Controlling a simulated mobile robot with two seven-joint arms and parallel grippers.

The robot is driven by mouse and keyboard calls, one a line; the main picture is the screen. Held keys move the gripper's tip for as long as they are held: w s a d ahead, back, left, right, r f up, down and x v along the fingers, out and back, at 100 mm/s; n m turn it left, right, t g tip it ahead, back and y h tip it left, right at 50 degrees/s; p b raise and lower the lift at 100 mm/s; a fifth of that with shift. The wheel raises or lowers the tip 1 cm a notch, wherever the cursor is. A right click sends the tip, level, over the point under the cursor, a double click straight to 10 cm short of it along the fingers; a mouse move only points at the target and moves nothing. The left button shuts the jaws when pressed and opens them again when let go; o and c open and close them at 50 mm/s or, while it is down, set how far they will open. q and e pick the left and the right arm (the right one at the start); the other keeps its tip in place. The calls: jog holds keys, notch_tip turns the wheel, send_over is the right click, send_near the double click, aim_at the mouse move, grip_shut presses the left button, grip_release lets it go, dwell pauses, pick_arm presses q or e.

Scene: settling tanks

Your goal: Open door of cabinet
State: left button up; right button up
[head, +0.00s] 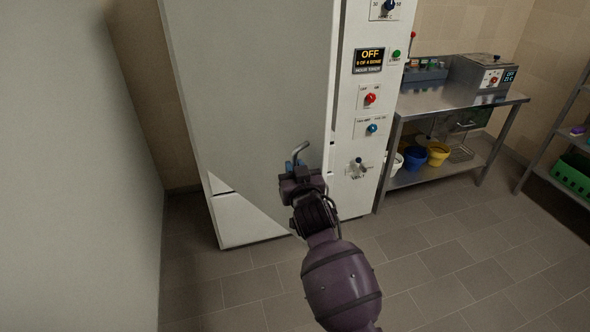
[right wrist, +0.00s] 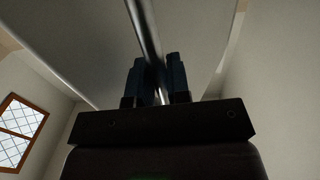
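The cabinet (head: 236,219) is a tall white unit standing ahead. Its door (head: 250,100) is a large grey panel, and the door's slanting lower edge crosses the white base, so it appears to stand partly ajar, hinged on the left. The metal bar handle (head: 301,148) is near the door's right edge. My right gripper (head: 297,166) is at the handle. In the right wrist view, the handle (right wrist: 147,32) runs between the two dark blue fingers (right wrist: 156,78), which sit close on both sides and appear shut on it. My left gripper is not in view.
A control panel (head: 369,110) with knobs and a display is right of the door. A steel table (head: 455,107) with equipment and buckets stands further right. A shelf with a green crate (head: 575,174) is at the right edge. Tiled floor in front is clear. A pale wall or panel (head: 75,180) fills the left.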

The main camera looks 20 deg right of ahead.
jog(key=o, duration=0.3)
jog(key=shift+o, duration=0.2)
jog(key=s, duration=1)
jog(key=shift+s+a, duration=0.2)
jog(key=shift+s, duration=0.2)
jog(key=shift+c, duration=0.2)
